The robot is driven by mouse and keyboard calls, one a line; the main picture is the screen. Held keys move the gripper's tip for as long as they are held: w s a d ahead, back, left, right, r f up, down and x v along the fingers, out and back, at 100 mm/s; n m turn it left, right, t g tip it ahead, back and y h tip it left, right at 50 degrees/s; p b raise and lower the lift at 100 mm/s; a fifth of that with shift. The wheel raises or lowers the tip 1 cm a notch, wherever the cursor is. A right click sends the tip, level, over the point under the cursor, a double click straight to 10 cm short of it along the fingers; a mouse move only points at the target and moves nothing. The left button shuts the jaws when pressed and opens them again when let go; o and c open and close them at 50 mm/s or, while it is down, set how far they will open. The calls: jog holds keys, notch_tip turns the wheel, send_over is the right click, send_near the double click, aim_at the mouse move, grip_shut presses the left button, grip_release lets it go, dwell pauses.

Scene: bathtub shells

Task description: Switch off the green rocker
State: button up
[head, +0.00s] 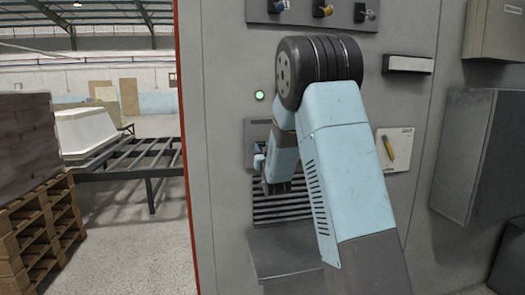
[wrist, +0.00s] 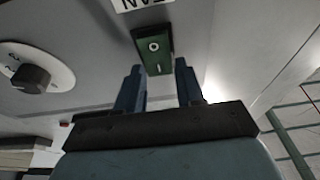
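The green rocker (wrist: 154,62) sits in a dark frame on the grey panel in the wrist view, with a white ring mark on its upper part and a small mark lower down. I cannot tell which end is pressed in. My gripper (wrist: 159,66) is open and empty, its two blue fingers apart on either side of the rocker's lower end in the picture. Contact cannot be told. In the head view my gripper (head: 259,161) is low against the grey cabinet, partly hidden by my arm, and the rocker cannot be made out.
A dark dial (wrist: 30,79) on a white plate is left of the rocker; a cut-off label (wrist: 142,3) is above it. A louvred vent (head: 283,207) is below.

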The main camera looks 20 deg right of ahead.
jog(key=o, duration=0.3)
jog(key=shift+o, duration=0.2)
jog(key=v, duration=1.3)
jog(key=shift+s, duration=0.35)
jog(key=shift+f, duration=0.15)
jog(key=s+a+r+g, duration=0.1)
jog(key=s+g, duration=0.7)
jog(key=s, duration=1)
jog(key=s+a+r+g+y, duration=0.1)
jog(key=s+g, duration=0.6)
jog(key=s, duration=1.2)
jog(key=shift+a+r+n+g, duration=0.2)
jog(key=shift+r+n+g, duration=0.1)
jog(key=shift+r+g, duration=0.1)
